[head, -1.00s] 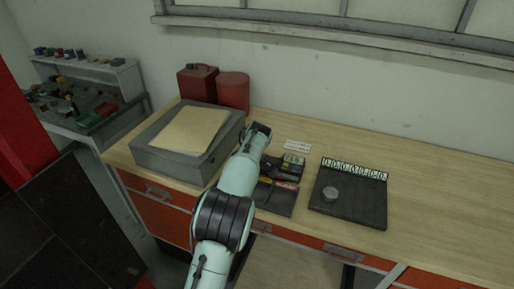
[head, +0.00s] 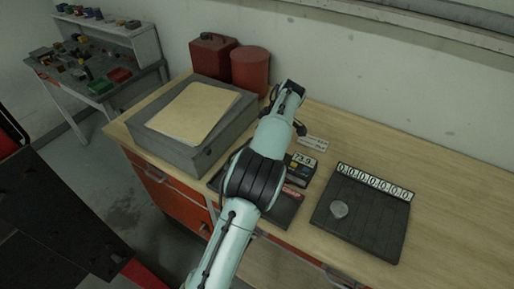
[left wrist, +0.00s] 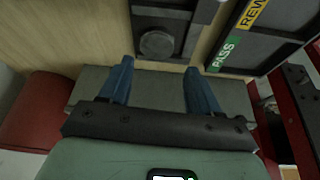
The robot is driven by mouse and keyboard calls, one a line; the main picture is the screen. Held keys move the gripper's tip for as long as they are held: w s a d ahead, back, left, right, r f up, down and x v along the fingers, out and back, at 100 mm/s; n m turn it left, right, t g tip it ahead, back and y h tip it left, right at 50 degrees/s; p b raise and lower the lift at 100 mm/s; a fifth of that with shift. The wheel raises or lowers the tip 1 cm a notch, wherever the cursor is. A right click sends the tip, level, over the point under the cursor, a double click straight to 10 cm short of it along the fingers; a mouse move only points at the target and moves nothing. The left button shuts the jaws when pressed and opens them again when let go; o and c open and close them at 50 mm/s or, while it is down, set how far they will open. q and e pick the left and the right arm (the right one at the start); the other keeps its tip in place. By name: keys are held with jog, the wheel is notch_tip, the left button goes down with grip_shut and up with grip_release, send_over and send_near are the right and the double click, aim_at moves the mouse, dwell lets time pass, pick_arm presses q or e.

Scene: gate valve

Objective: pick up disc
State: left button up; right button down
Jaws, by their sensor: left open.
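My left gripper (head: 290,105) is above the back of the bench, to the left of the mat and well apart from the disc. In the left wrist view my left gripper (left wrist: 158,72) has its two blue fingers spread with nothing between them. Ahead of the fingers is a round grey piece (left wrist: 156,43) on a dark device; I cannot tell whether it is a disc. My right gripper is not in view.
A grey box (head: 160,151) with a tan folder stands left of my arm. A red can (head: 212,55) and red cylinder (head: 250,70) stand behind it. A device with a number display (head: 303,160) and a dark tray (head: 285,212) are partly behind my arm. The right bench is clear.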

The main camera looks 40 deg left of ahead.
pick_arm(q)
jog(key=x, duration=0.7)
jog(key=shift+w+f, duration=0.2)
jog(key=shift+r, duration=0.1)
jog(key=c, duration=1)
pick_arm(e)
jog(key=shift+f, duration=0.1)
pick_arm(q)
jog(key=shift+r, duration=0.1)
